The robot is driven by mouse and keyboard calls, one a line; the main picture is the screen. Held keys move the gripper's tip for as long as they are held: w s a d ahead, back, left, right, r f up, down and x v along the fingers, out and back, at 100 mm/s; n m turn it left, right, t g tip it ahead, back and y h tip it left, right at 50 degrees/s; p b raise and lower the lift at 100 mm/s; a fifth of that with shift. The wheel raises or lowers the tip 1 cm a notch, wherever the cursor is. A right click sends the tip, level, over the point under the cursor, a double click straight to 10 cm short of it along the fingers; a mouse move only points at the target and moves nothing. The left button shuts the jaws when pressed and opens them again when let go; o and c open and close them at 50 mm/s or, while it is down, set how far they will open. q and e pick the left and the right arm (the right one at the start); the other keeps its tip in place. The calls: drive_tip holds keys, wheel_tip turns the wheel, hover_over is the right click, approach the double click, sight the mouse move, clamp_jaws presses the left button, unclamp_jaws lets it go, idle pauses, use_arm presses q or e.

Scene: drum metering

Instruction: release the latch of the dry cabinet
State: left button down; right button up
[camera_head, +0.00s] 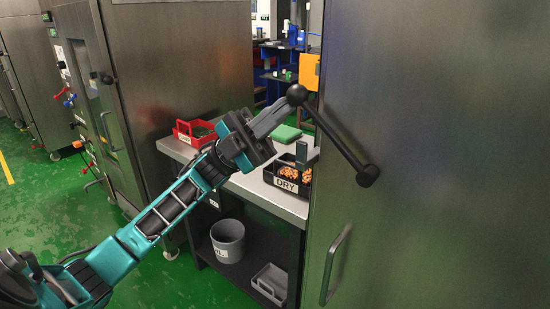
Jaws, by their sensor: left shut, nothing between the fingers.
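The dry cabinet (440,150) is taken to be the large brushed-steel cabinet filling the right side; no label shows on it. Its latch is a dark lever (333,137) that slopes from a round pivot on the door up and left to a black ball knob (297,94). My left gripper (286,106) reaches in from the left with its fingers shut and empty. The fingertips are right beside the ball knob; I cannot tell whether they touch it. A vertical pull handle (336,266) sits lower on the door. My right gripper is out of view.
A steel bench (268,196) stands left of the cabinet. On it are a black tray labelled DRY (285,184), a red tray (193,134) and a green item (285,134). A grey bucket (228,241) sits below. Another steel cabinet (180,65) stands behind my arm.

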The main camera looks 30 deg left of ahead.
sight(360, 53)
use_arm(q)
drive_tip(key=d+r+y+p, duration=0.1)
drive_tip(key=r+m+g+y+p, duration=0.1)
drive_tip(key=r+p, duration=0.1)
drive_tip(key=d+r+y+p, duration=0.1)
drive_tip(key=r, duration=0.1)
drive_tip(key=shift+s+d+r+m+g+y, duration=0.1)
drive_tip(key=shift+d+r+m+g+y, duration=0.2)
drive_tip(key=shift+g, duration=0.1)
drive_tip(key=d+r+y+p, duration=0.1)
drive_tip(key=d+p, duration=0.1)
drive_tip(key=d+r+y+p, duration=0.1)
drive_tip(key=d+p, duration=0.1)
drive_tip(key=p, duration=0.1)
drive_tip(key=d+r+m+y+p, duration=0.1)
drive_tip(key=d+r+p, duration=0.1)
drive_tip(key=d, duration=0.1)
drive_tip(key=shift+s+d+g, duration=0.1)
drive_tip(key=shift+s+g, duration=0.2)
drive_tip(key=shift+p+x, duration=0.45)
drive_tip(key=shift+x, duration=0.4)
drive_tip(key=shift+s, duration=0.15)
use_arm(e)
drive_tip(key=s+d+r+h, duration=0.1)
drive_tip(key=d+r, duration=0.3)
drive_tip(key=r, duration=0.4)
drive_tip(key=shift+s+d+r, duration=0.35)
use_arm(q)
drive_tip(key=shift+d, duration=0.15)
